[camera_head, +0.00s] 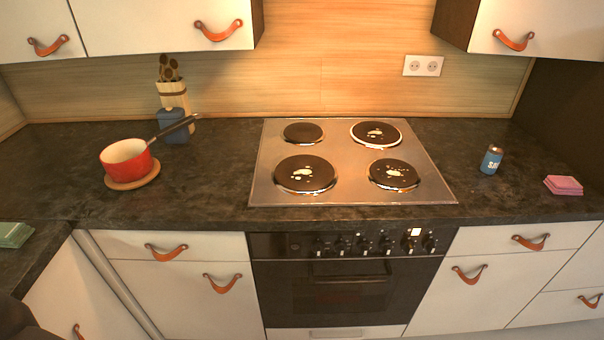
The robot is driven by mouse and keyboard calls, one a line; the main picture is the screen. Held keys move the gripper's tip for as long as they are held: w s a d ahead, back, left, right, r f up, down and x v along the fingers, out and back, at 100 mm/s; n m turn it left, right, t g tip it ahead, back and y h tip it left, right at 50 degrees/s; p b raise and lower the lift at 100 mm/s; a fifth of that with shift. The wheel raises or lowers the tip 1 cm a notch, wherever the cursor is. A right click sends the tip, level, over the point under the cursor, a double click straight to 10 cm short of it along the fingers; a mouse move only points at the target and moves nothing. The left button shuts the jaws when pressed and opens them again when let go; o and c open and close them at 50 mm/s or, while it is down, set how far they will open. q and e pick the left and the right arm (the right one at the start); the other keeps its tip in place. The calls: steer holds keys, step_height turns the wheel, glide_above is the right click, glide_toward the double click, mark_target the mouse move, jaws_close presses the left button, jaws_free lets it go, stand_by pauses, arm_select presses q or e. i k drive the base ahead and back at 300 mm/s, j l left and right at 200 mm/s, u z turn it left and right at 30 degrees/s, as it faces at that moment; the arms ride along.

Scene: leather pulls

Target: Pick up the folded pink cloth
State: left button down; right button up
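The folded pink cloth (563,185) lies flat on the dark countertop at the far right, near the counter's front edge. It is a small stacked square and nothing covers it. Neither of my grippers shows in the head view. A dark rounded shape cuts into the bottom left corner, and I cannot tell what part it is.
A blue can (491,160) stands left of the cloth. The stove (350,160) with stained hotplates fills the middle. A red saucepan (127,160) sits on a round wooden board at left. A green folded cloth (14,234) lies far left. Counter around the pink cloth is clear.

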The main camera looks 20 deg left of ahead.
mark_target(560, 185)
steer(key=i+l, duration=0.15)
steer(key=l, duration=0.25)
steer(key=i+l+u, duration=0.15)
steer(key=l, duration=0.25)
steer(key=i+l, duration=0.1)
steer(key=l, duration=0.3)
steer(key=i+l+u, duration=0.15)
steer(key=l, duration=0.3)
steer(key=i+l, duration=0.1)
steer(key=l, duration=0.3)
steer(key=u, duration=0.05)
